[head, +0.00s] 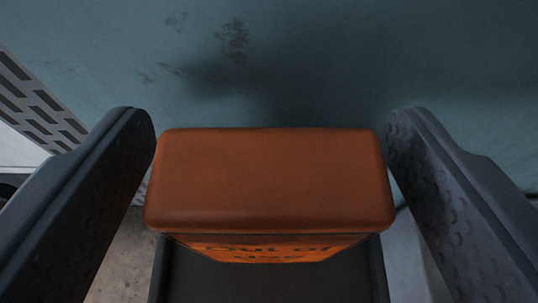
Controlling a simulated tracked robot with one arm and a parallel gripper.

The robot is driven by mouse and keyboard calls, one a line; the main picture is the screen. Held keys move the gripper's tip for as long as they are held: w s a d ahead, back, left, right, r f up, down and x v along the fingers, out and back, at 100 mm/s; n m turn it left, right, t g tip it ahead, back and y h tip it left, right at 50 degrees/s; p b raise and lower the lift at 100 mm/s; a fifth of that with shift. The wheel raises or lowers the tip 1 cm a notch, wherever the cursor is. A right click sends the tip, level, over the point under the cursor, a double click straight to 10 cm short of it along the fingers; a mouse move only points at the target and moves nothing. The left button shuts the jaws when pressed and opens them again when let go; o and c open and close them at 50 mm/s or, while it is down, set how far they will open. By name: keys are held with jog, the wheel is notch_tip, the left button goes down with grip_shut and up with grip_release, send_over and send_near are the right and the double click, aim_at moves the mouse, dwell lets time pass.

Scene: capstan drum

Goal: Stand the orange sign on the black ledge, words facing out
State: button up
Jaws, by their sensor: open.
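The orange sign (270,180) is a thick block seen from above, with its plain top face toward the camera. Its lettered front (265,247) shows as a narrow strip along the lower edge, with dark words partly readable and facing the bottom of the picture. It appears upright on the black ledge (215,281), which shows below it with raised side edges. My gripper (268,125) is open, with one dark finger on each side of the sign. A small gap shows on the right; the left finger is very close, and I cannot tell if it touches.
A blue-green scuffed surface (310,60) fills the background behind the sign. A pale slotted panel (38,103) stands at the left. Grey floor (118,265) shows at the lower left.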

jog(key=b+v, duration=0.2)
jog(key=v, duration=1)
jog(key=s+r+t, duration=0.1)
jog(key=s+r, duration=0.2)
jog(key=r, duration=0.7)
jog(key=s+r, duration=0.4)
jog(key=r, duration=0.6)
jog(key=s+a+r, duration=0.3)
jog(key=s+r, duration=1.3)
jog(key=r, duration=0.2)
jog(key=shift+s+a+t, duration=0.15)
jog(key=shift+s+t, duration=0.2)
jog(key=shift+t, duration=0.05)
notch_tip(320, 180, down, 6)
jog(key=b, duration=0.5)
jog(key=shift+r, duration=0.2)
